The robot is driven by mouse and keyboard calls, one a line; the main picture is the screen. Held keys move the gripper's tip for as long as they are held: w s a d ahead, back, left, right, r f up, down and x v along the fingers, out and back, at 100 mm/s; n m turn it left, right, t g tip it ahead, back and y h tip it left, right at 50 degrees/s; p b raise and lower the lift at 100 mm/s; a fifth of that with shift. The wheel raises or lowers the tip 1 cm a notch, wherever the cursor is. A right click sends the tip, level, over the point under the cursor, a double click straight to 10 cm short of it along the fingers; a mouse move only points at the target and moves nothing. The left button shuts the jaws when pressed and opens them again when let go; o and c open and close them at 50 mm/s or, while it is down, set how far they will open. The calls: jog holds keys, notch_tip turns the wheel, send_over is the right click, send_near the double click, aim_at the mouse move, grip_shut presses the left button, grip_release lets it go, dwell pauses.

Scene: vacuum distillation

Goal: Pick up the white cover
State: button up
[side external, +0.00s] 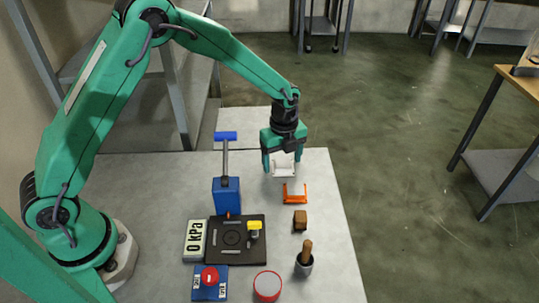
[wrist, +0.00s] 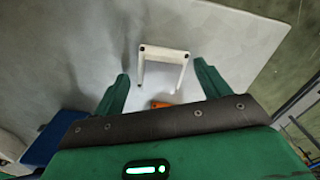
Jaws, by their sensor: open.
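The white cover (side external: 284,170) is a small U-shaped piece on the grey table, below my gripper in the side external view. In the wrist view, the white cover (wrist: 163,54) lies ahead of the fingers, its bar toward the top and its two legs pointing down the picture. My gripper (side external: 283,166) is open and empty, pointing down over the cover. In the wrist view, the fingers of my gripper (wrist: 162,82) are spread to either side of the legs. I cannot tell the exact height of the fingertips above the table.
An orange U-shaped piece (side external: 294,194) lies just in front of the cover; it partly shows in the wrist view (wrist: 162,104). The table's right edge is close.

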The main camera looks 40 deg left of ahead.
aim_at(283, 165)
jog(key=c, duration=1.5)
jog(key=shift+r, duration=0.1)
jog(key=shift+r, duration=0.1)
jog(key=shift+r, duration=0.6)
jog(key=r, duration=0.3)
jog(key=shift+s+d+r, duration=0.1)
jog(key=shift+s+d, duration=0.15)
jog(key=shift+d, duration=0.1)
jog(key=s+d+r, duration=0.4)
jog(key=s+d, duration=0.1)
jog(key=s+d+r, duration=0.2)
jog(key=d, duration=0.1)
jog(key=shift+s+r, duration=0.2)
jog(key=shift+s, duration=0.05)
jog(key=shift+a, duration=0.1)
